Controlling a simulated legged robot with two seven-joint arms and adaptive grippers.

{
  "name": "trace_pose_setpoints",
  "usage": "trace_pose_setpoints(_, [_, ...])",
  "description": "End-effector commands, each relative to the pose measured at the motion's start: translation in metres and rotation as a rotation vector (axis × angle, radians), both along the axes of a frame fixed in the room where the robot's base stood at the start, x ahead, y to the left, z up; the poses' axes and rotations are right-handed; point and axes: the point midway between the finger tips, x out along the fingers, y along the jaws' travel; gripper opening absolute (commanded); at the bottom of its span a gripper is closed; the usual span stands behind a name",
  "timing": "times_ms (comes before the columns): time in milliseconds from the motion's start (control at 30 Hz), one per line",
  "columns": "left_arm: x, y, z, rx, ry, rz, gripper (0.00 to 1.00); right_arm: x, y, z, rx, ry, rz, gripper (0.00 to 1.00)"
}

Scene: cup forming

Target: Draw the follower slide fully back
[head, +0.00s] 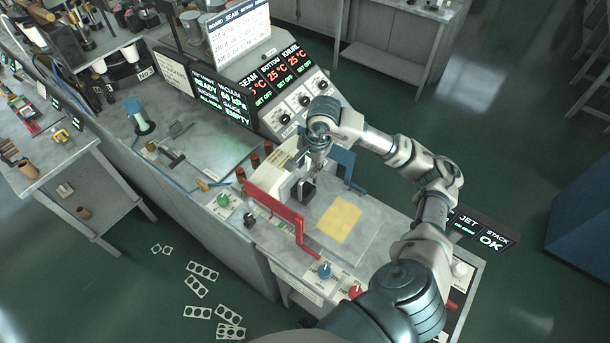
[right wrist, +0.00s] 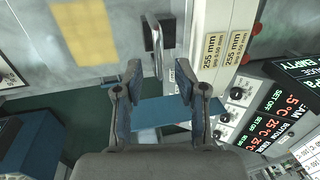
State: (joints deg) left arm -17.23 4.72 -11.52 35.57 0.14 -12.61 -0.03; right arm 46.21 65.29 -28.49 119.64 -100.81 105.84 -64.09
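What looks like the follower slide is a dark block (head: 305,191) on the metal bed, beside a yellow sheet. In the right wrist view a dark block (right wrist: 167,32) carries a silver bar handle (right wrist: 156,50). My right gripper (right wrist: 159,70) is open, with one finger on each side of the handle's near end in that view; I cannot tell whether it touches. In the head view my right gripper (head: 312,172) reaches down just above the block, and its wrist hides part of the area. My left gripper is not in view.
A red guard bar (head: 272,208) stands left of the block and a blue bracket (head: 343,164) behind it. The yellow sheet (head: 338,219) lies flat on the bed. A white box with 255 mm labels (right wrist: 213,50) stands close by. Control panels with displays (head: 287,68) are behind.

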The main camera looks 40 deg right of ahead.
Motion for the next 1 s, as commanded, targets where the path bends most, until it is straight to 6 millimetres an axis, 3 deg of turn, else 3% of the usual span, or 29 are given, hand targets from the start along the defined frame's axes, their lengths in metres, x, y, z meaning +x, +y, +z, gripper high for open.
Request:
trace_pose_setpoints(100, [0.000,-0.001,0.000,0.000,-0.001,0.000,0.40,-0.003,-0.002,0.027,0.000,-0.002,0.000,0.39])
trace_pose_setpoints(333, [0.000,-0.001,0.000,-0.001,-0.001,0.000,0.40,-0.008,-0.004,0.055,0.001,0.002,-0.002,0.39])
trace_pose_setpoints(1000, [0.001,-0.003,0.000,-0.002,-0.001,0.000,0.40,-0.009,-0.004,0.058,0.000,0.005,-0.001,0.39])
